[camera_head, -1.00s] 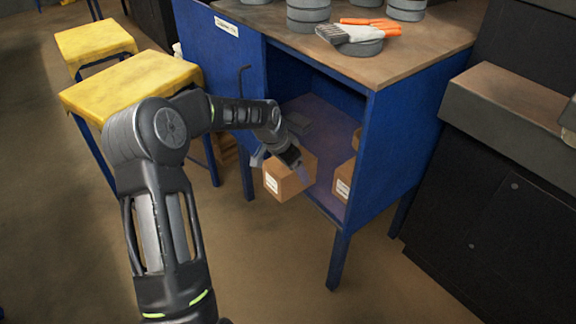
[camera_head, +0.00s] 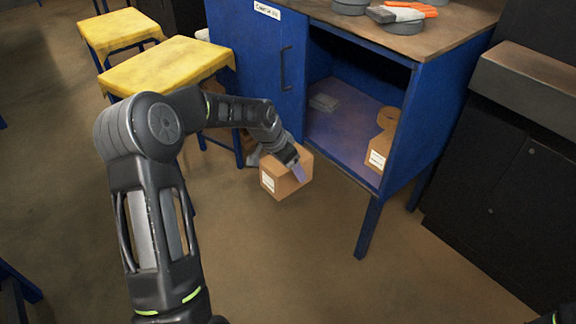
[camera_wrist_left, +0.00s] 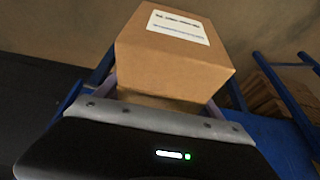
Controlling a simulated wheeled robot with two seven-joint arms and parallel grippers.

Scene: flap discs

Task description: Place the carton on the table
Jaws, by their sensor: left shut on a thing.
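A brown carton (camera_head: 284,178) with a white label is held by my left gripper (camera_head: 298,168), in front of the open blue cabinet and clear of its shelf. In the left wrist view the carton (camera_wrist_left: 175,58) fills the upper middle, with its label facing up in the picture and the fingers (camera_wrist_left: 160,92) on both sides of it. The yellow-topped table (camera_head: 168,64) stands to the upper left of the carton, left of the cabinet. The blue cabinet (camera_head: 408,128) has its door swung open to the left. My right gripper is not visible.
Another labelled carton (camera_head: 381,148) and a brown ring sit inside the cabinet. A second yellow-topped table (camera_head: 120,30) stands behind the first. Grey discs and orange-grey gloves (camera_head: 405,12) lie on the cabinet top. The floor (camera_head: 300,275) in front is clear.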

